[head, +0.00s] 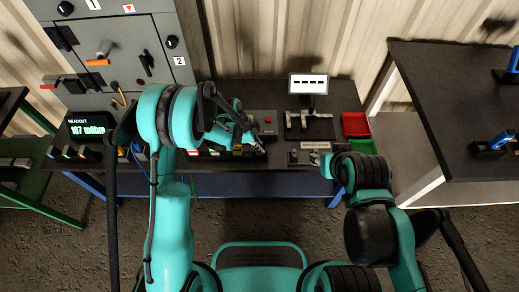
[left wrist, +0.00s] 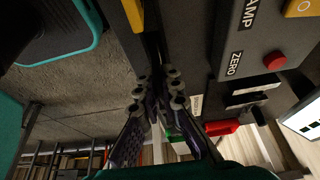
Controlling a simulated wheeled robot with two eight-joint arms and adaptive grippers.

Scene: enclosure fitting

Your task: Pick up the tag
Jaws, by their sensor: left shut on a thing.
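My left gripper (head: 250,138) is over the front part of the bench, beside the grey box with the red button. Its fingers also show in the left wrist view (left wrist: 158,98), close together and shut on a thin dark piece that I take to be the tag. The fingers hide most of that piece, and its face and lettering cannot be read. My right gripper (head: 318,158) is low at the bench's front edge, small and partly behind its own arm. Whether its fingers are open is not clear.
The grey box (left wrist: 262,50) has a red button and a ZERO label. A row of coloured pieces lies along the bench front. A red bin (head: 355,124) and a green bin stand right, beside a small display (head: 308,84). A grey panel (head: 120,60) stands at back left.

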